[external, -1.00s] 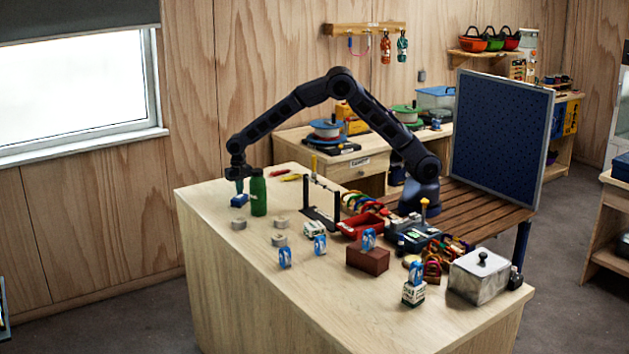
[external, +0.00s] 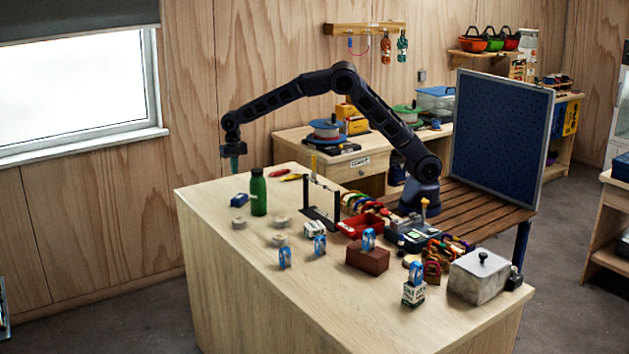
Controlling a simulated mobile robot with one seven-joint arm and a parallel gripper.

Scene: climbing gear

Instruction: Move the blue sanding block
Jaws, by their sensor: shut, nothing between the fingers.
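The blue sanding block (external: 239,200) lies on the light wooden bench top (external: 210,195) near its far left end, just left of a green bottle (external: 258,192). My gripper (external: 234,166) points down in the air above and slightly left of the block, clear of it. Its fingers are shut with nothing between them.
The green bottle stands upright close to the block's right side. Grey round pieces (external: 239,223) lie in front of it. A black stand (external: 321,205), a red tray (external: 360,224) and a brown block (external: 367,258) are farther right. The bench's left front is clear.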

